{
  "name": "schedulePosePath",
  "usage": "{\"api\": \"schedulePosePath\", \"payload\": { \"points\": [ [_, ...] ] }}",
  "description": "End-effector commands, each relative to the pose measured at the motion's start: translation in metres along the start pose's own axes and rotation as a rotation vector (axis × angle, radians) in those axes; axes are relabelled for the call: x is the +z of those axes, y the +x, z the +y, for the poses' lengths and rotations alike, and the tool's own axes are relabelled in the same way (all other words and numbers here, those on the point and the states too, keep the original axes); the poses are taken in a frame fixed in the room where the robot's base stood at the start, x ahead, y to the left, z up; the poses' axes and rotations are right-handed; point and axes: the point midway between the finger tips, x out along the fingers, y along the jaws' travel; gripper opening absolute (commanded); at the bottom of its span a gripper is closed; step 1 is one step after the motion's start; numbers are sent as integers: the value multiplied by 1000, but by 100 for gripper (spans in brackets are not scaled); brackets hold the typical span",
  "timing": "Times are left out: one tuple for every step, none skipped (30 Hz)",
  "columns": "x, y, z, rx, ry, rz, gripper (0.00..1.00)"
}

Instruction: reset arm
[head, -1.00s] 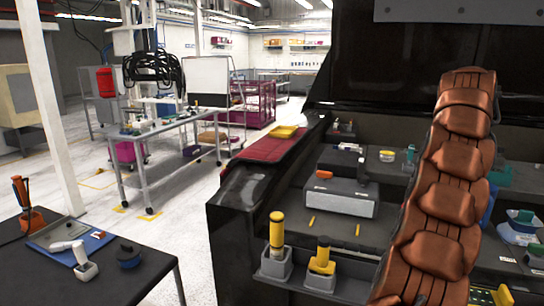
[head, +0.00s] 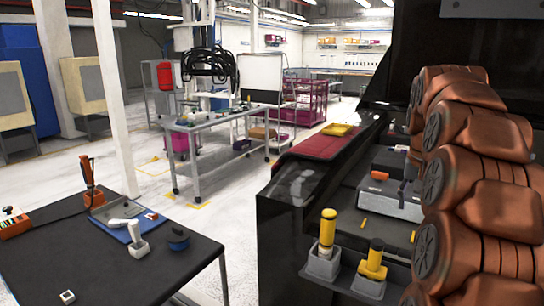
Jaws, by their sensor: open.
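My copper-coloured segmented arm (head: 485,170) fills the right side of the head view, its thick links bunched close to the camera. My gripper is not visible in this view, so its place relative to other things cannot be seen. The arm hides much of the dark engine bay behind it.
A red padded cover (head: 311,146) lies on the black fender, with a yellow tray (head: 338,129) at its far end. Yellow-handled tools (head: 327,232) stand in grey holders at the front. A dark table (head: 100,255) is at left. Open floor lies between.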

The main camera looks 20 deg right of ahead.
Motion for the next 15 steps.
{"api": "schedulePosePath", "payload": {
  "points": [
    [18, 4, -17, -7, -47, -17, 48],
    [27, 5, -26, -12, -71, -23, 48],
    [41, 7, -37, -18, -105, -34, 48],
    [51, 9, -45, -22, -130, -44, 48],
    [61, 11, -53, -26, -154, -51, 48],
    [75, 14, -62, -30, -186, -63, 48],
    [86, 15, -68, -33, -210, -70, 48],
    [96, 16, -75, -36, -233, -75, 48],
    [111, 20, -83, -40, -264, -87, 48],
    [122, 23, -88, -43, -287, -96, 48],
    [133, 24, -93, -45, -309, -102, 48],
    [149, 27, -98, -47, -340, -114, 48],
    [161, 30, -102, -49, -362, -124, 48],
    [173, 32, -106, -51, -384, -131, 48],
    [189, 36, -110, -53, -412, -143, 48]
  ]
}}
